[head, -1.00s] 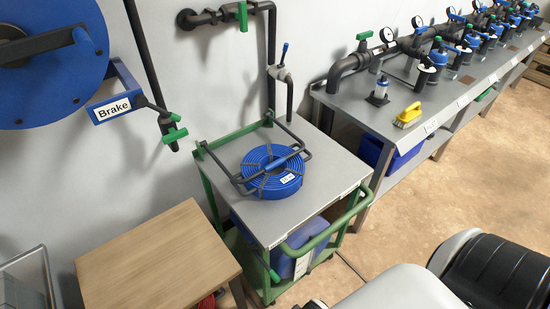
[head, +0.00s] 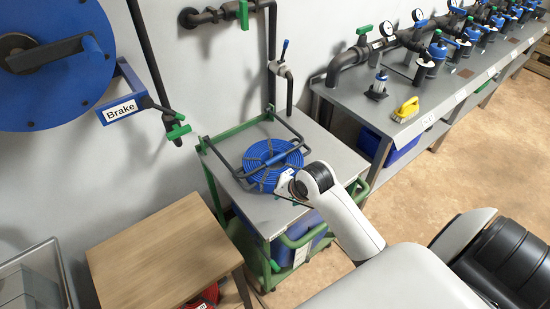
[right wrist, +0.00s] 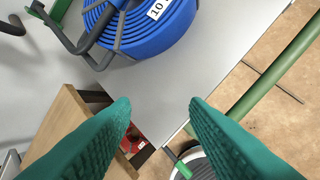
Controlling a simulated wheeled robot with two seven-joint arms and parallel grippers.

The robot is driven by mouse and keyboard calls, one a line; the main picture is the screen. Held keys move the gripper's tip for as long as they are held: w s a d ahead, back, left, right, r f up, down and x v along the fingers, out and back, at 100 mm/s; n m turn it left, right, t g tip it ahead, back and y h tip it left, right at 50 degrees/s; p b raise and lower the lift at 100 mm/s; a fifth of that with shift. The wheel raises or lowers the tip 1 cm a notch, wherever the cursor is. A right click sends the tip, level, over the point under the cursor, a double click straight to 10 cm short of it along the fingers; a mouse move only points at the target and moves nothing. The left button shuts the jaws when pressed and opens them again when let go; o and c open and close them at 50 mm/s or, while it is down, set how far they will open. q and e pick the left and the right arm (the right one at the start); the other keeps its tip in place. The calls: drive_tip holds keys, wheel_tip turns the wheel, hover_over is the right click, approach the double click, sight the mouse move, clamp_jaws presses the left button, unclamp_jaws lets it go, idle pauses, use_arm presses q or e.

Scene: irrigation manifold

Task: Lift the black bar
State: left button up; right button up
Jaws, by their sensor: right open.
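The black bar (head: 222,157) is a bent, U-shaped bar on the grey-topped green trolley (head: 243,203). In the right wrist view, part of the black bar (right wrist: 60,37) shows at the top left, beside the coil (right wrist: 160,35). My right gripper (head: 286,190) is over the trolley's front part, close to the coil's near right side. In the right wrist view its teal fingers (right wrist: 160,106) are spread, with nothing between them. My left gripper is not in view.
A wooden table (head: 160,262) stands left of the trolley. A blue reel with a Brake label (head: 120,109) is on the wall at left. A grey bench (head: 400,128) with pipes, gauges and a yellow brush (head: 406,109) stands at right. The trolley's green handle rail (right wrist: 275,75) runs along its edge.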

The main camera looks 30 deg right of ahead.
sight(273, 161)
drive_tip(key=w+d+r+m+t, duration=0.2)
drive_tip(key=w+d+r+m, duration=0.3)
drive_tip(key=w+d+m, duration=0.45)
drive_tip(key=shift+n, duration=0.85)
drive_tip(key=a+x, duration=0.1)
drive_tip(key=x, duration=0.7)
drive_tip(key=a+x, duration=0.1)
drive_tip(key=x, duration=0.3)
drive_tip(key=shift+w+a+r+b, duration=0.15)
drive_tip(key=shift+a+b, duration=0.2)
clamp_jaws()
